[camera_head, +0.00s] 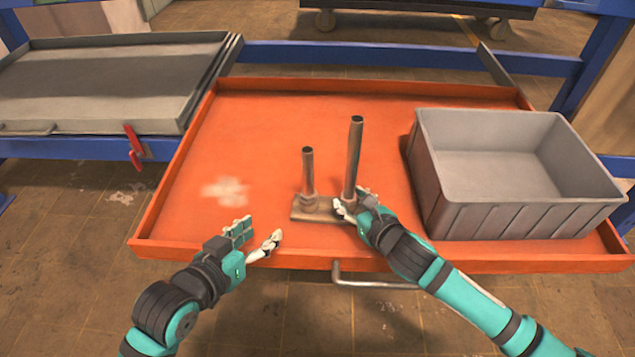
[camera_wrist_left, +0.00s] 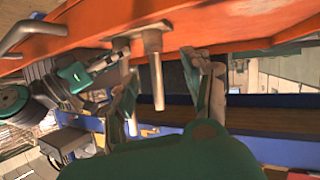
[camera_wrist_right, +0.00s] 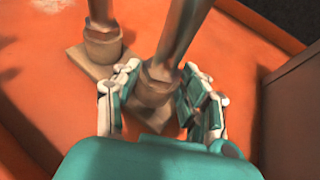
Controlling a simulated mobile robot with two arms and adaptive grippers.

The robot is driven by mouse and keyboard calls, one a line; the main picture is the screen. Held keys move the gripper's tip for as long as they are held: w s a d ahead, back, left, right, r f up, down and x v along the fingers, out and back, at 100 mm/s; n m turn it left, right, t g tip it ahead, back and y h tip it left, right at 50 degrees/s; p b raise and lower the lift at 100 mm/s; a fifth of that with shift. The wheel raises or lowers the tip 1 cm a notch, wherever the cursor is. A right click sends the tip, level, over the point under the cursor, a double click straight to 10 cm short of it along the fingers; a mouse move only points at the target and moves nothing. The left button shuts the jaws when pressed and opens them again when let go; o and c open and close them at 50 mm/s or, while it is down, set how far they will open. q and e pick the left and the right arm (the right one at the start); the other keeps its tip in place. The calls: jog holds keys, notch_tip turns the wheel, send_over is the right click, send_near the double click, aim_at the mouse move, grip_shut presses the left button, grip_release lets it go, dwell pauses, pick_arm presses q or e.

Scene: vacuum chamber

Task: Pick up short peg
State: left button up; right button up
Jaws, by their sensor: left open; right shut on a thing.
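Two upright metal pegs stand on a flat metal base (camera_head: 300,212) on the orange tray. The short peg (camera_head: 308,172) is on the left; it also shows in the left wrist view (camera_wrist_left: 157,75) and in the right wrist view (camera_wrist_right: 101,38). The tall peg (camera_head: 353,155) is on the right. My right gripper (camera_head: 350,205) is shut on the lower end of the tall peg (camera_wrist_right: 160,78), at its collar. My left gripper (camera_head: 262,237) is open and empty, to the left of the base and nearer the tray's front edge, apart from the short peg.
A grey bin (camera_head: 470,215) stands on the right of the orange tray (camera_head: 240,120), close to my right gripper. A grey flat tray (camera_head: 100,85) on a blue frame is at the back left. The left part of the orange tray is clear.

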aim_at(304, 156)
pick_arm(q)
jog(key=w+d+r+m+t+h, duration=0.1)
jog(key=w+r+m+t+h, duration=0.1)
jog(key=w+r+m+h, duration=0.4)
jog(key=shift+w+d+r+n+y, duration=0.25)
jog(key=shift+w+d+n, duration=0.1)
jog(key=shift+w+d, duration=1)
jog(key=shift+w+d+r+n+y, duration=0.2)
jog(key=shift+w+d+n+y, duration=0.1)
jog(key=shift+w+d, duration=1.05)
jog(key=shift+w+d+r+n+y, duration=0.3)
jog(key=shift+w+d, duration=0.65)
jog(key=shift+w, duration=0.8)
grip_shut()
